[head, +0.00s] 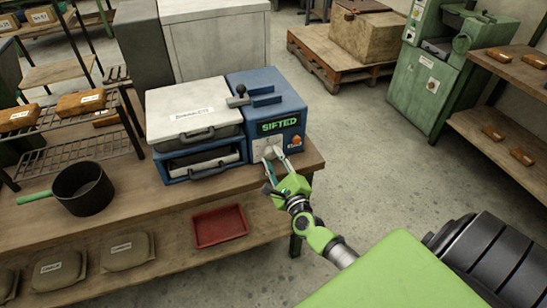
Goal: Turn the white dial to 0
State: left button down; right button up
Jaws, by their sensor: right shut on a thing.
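The white dial (269,151) sits low on the front of the blue machine (262,95), on a pale panel under a lit green "SIFTED" sign (278,125). The dial is small and partly covered by the fingers, so its setting cannot be read. My right gripper (270,157) has a green body and pale fingers. It reaches up from the lower right, with its fingertips on either side of the dial, shut on it. My left gripper is not in view.
An orange-red knob (296,140) is just right of the dial. A box with a white lid (193,107) adjoins the machine on the wooden bench. A black pot (84,189) stands at left. A red tray (220,226) is on the lower shelf. Open floor lies to the right.

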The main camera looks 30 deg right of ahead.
jog(key=n+p, duration=0.1)
jog(key=n, duration=0.2)
jog(key=shift+n, duration=0.4)
jog(key=n+p, duration=0.1)
jog(key=n, duration=0.2)
jog(key=shift+n, duration=0.3)
jog(key=n+p, duration=0.1)
jog(key=n, duration=0.2)
jog(key=shift+n, duration=0.3)
jog(key=n+p, duration=0.1)
jog(key=n, duration=0.3)
jog(key=shift+n, duration=0.3)
jog(key=n+p, duration=0.1)
jog(key=n, duration=0.2)
jog(key=shift+n, duration=0.3)
jog(key=n, duration=0.3)
jog(key=shift+f+n+p, duration=0.1)
jog(key=shift+n+p, duration=0.2)
jog(key=shift+p, duration=0.05)
jog(key=n, duration=0.6)
jog(key=o, duration=1.1)
